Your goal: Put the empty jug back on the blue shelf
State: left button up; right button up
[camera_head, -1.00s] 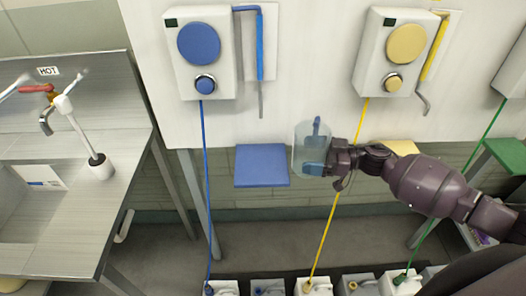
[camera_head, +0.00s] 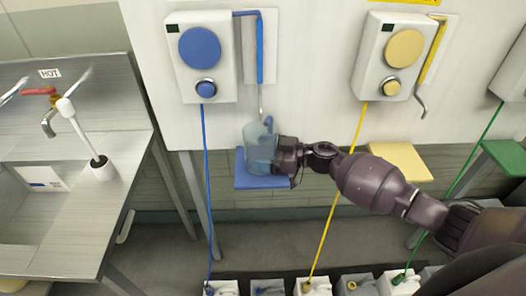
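The clear jug (camera_head: 258,150) with a blue handle is over the blue shelf (camera_head: 258,183), under the blue dispenser's spout. It looks upright and empty. I cannot tell whether its base touches the shelf. My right gripper (camera_head: 279,157) reaches in from the right and is at the jug's right side, seemingly shut on it; its fingers are partly hidden. My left gripper is not in view.
The blue dispenser (camera_head: 203,60) and its pipe (camera_head: 260,60) are above the shelf. A yellow dispenser (camera_head: 395,60) and yellow shelf (camera_head: 400,160) are to the right. A steel sink counter (camera_head: 105,215) stands at left. Several containers (camera_head: 318,287) line the floor.

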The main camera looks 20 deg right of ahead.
jog(key=shift+f, duration=0.1)
jog(key=o, duration=0.8)
jog(key=f+b+v, duration=0.1)
jog(key=v, duration=1.1)
jog(key=s+f+m+t+h, duration=0.1)
jog(key=s+f+m+h, duration=0.2)
jog(key=s+f+h, duration=0.2)
jog(key=s+f+m+t+h, duration=0.1)
jog(key=s+f+m+h, duration=0.3)
jog(key=s, duration=0.5)
jog(key=s+f+m+t+h, duration=0.1)
jog(key=s+f+m+h, duration=0.3)
jog(key=s+f+h, duration=0.2)
jog(key=shift+s+a+f+t+h, duration=0.3)
jog(key=shift+s+f, duration=0.2)
jog(key=shift+f, duration=0.1)
